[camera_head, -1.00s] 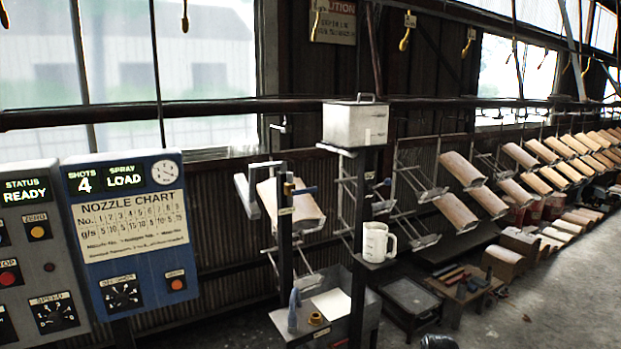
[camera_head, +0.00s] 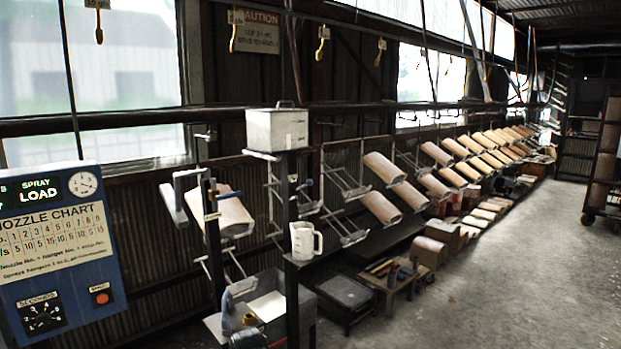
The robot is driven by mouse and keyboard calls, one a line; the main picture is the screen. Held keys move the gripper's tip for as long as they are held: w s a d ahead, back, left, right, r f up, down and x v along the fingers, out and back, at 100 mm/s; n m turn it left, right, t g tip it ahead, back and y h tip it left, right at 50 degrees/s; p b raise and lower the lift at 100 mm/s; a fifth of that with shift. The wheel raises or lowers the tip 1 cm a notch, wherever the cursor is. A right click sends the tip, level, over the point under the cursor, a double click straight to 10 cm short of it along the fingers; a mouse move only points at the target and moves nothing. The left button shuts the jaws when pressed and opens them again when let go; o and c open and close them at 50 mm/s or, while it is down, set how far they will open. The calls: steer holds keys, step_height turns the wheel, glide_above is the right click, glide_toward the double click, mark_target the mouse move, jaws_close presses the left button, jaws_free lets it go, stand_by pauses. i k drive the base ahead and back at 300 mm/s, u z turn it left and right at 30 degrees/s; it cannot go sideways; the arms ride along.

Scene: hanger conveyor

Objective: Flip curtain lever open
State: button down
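No part is clearly marked as the curtain lever. A small lever with a blue grip (camera_head: 223,190) sticks out to the right from a dark post (camera_head: 211,240), left of the white tank (camera_head: 277,129). A separate blue upright handle (camera_head: 227,308) stands at the grey tray below. I cannot tell which one is the curtain lever, or whether it is open. A dark rounded part at the bottom edge, below the tray, is cut off and may belong to my arm. My gripper's fingers are not seen.
A blue control panel (camera_head: 57,245) stands at the left. A white jug (camera_head: 305,241) sits on a small shelf below the tank. A low bench (camera_head: 383,285) with tools and hanging tan panels (camera_head: 383,207) lie right of it. The floor (camera_head: 520,270) at the right is open.

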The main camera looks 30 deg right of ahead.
mark_target(309, 182)
steer(key=u, duration=0.05)
steer(key=i, duration=0.95)
